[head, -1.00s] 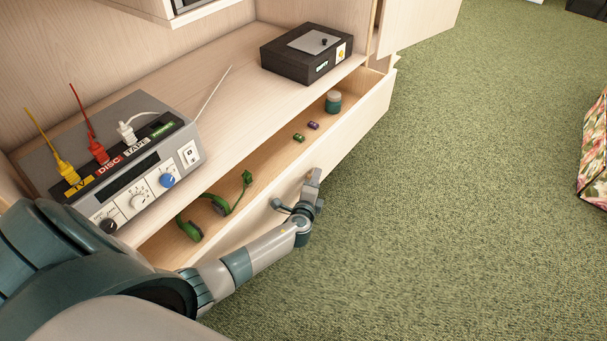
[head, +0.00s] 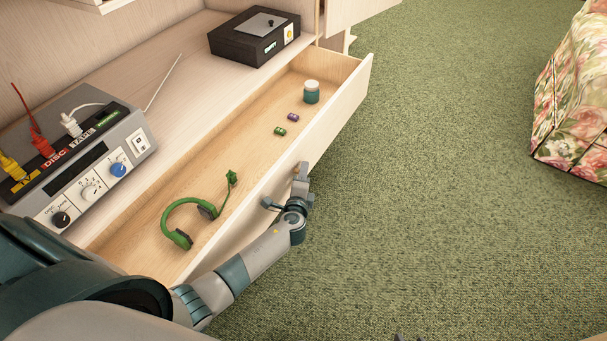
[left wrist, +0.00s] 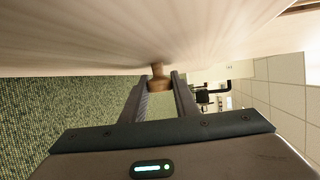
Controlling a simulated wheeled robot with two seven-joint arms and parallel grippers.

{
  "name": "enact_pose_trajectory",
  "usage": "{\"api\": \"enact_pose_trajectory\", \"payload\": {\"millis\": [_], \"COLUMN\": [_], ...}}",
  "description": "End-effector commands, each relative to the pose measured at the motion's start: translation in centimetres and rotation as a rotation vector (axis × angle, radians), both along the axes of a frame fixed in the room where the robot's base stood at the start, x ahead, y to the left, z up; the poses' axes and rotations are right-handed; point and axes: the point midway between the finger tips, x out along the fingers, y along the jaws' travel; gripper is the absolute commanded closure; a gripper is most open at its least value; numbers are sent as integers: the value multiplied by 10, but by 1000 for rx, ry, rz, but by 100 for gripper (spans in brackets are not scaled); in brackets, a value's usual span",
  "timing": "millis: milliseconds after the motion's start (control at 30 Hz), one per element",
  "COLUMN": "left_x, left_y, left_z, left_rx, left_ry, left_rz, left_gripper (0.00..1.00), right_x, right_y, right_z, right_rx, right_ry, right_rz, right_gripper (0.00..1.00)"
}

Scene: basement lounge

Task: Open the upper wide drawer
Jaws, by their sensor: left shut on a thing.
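The upper wide drawer (head: 335,110) stands well out from the pale wooden cabinet, and its inside is open to view. My left gripper (head: 302,176) is at the outer side of the drawer front. In the left wrist view its fingers (left wrist: 160,100) are shut on a small brown knob (left wrist: 158,78) on the drawer front. The knob is hidden in the head view. In the drawer lie green headphones (head: 190,217), a small green item (head: 280,131), a small purple item (head: 293,117) and a teal jar with a white lid (head: 312,92).
A grey switch box (head: 80,150) with yellow, red and white plugs stands on the cabinet top (head: 165,85). A black box (head: 254,36) stands farther back. Green carpet (head: 430,150) lies clear in front of the drawer. A flowered piece of furniture (head: 575,95) is at the right.

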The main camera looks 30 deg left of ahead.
Motion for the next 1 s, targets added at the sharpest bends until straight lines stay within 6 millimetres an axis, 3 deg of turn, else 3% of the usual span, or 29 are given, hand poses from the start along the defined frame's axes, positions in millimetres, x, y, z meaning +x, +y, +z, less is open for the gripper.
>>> {"api": "enact_pose_trajectory", "payload": {"millis": [67,100,167,667,1000], "left_x": [-1,-1,-1,-9,-56], "left_y": [2,2,1,-2,-18], "left_z": [-1,-1,-1,2,14], "left_rx": [1,1,0,-1,-2], "left_ry": [2,2,2,1,2], "left_rz": [4,4,4,1,2], "left_gripper": [100,63,54,54,54], "right_x": [0,0,0,-1,-7], "right_y": [0,0,0,-2,-12], "right_z": [0,0,0,1,-3], "right_rx": [0,0,0,-1,-42], "right_ry": [1,1,2,11,62], "right_rz": [-1,-1,-2,-12,-9], "right_gripper": [69,69,69,69,69]}}
